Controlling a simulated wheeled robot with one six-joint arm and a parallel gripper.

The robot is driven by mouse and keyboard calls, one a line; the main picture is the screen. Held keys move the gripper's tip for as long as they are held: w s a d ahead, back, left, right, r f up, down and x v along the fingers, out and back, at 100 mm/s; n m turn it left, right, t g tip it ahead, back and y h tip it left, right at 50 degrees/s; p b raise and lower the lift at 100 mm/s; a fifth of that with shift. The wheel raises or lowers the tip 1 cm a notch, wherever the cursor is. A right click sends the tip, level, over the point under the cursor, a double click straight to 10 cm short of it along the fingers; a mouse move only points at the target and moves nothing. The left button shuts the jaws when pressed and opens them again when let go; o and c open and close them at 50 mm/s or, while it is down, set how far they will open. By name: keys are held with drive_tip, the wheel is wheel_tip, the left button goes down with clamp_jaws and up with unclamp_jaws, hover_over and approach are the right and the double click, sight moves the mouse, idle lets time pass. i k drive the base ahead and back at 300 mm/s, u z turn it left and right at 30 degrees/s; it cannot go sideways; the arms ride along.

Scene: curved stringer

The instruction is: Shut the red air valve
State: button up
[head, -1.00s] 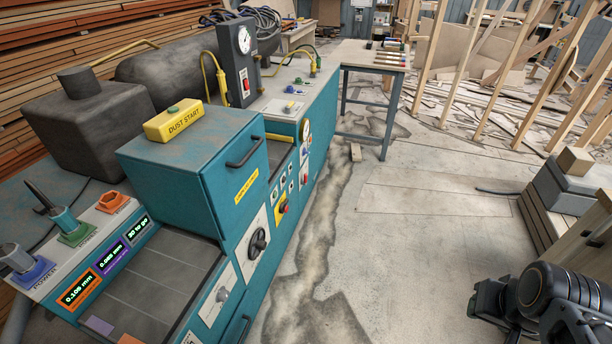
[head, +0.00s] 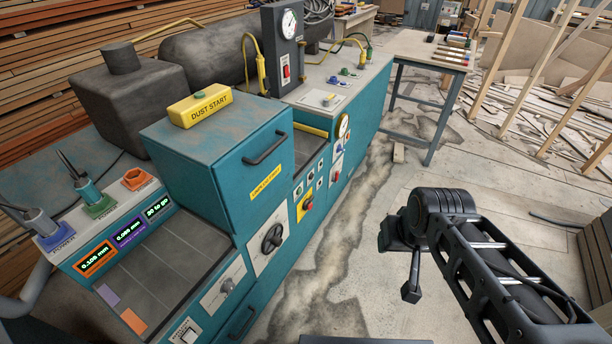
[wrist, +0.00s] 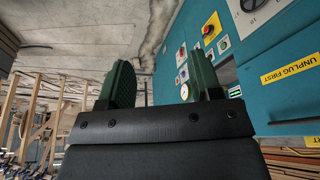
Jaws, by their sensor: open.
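No part is clearly labelled as the air valve. In the head view, a red part (head: 286,72) sits low on the front of a dark grey gauge box (head: 285,48). A red knob on a yellow plate (head: 306,204) is on the teal machine's front, and it also shows in the wrist view (wrist: 210,29). I cannot tell which is the valve. My gripper (wrist: 161,64) is open and empty, its two green-black fingers apart in the wrist view. It is in the aisle, off the machine's front, touching nothing visible. My arm stands right of the machine in the head view.
The teal machine (head: 200,160) has a protruding black handle (head: 265,147) and a black dial (head: 272,238). Yellow hoses run by the gauge box. A table with tools (head: 425,50) stands behind. Lumber leans at right. The stained floor alongside the machine is open.

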sight(335, 178)
drive_tip(key=u, duration=0.1)
drive_tip(key=k, duration=0.6)
drive_tip(key=z, duration=0.45)
drive_tip(key=i, duration=1.25)
drive_tip(key=u, duration=0.85)
drive_tip(key=i, duration=0.65)
drive_tip(key=u, duration=0.65)
